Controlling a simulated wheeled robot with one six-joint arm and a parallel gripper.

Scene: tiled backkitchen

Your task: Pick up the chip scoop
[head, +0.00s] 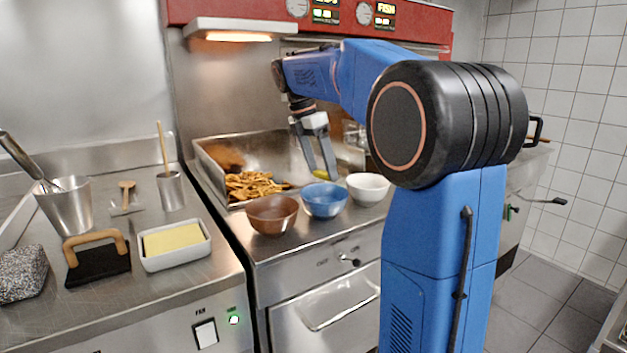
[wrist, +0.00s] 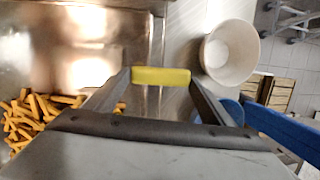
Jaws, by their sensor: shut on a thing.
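I cannot tell whether this bar is part of a larger tool. A small scoop-like tool with a wooden handle (head: 126,186) lies on the left counter, well apart from my gripper. Its lower part is pale and hard to make out.
Chips (head: 255,186) lie in the steel basin. Brown (head: 272,214), blue (head: 325,201) and white (head: 368,188) bowls stand along its front.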

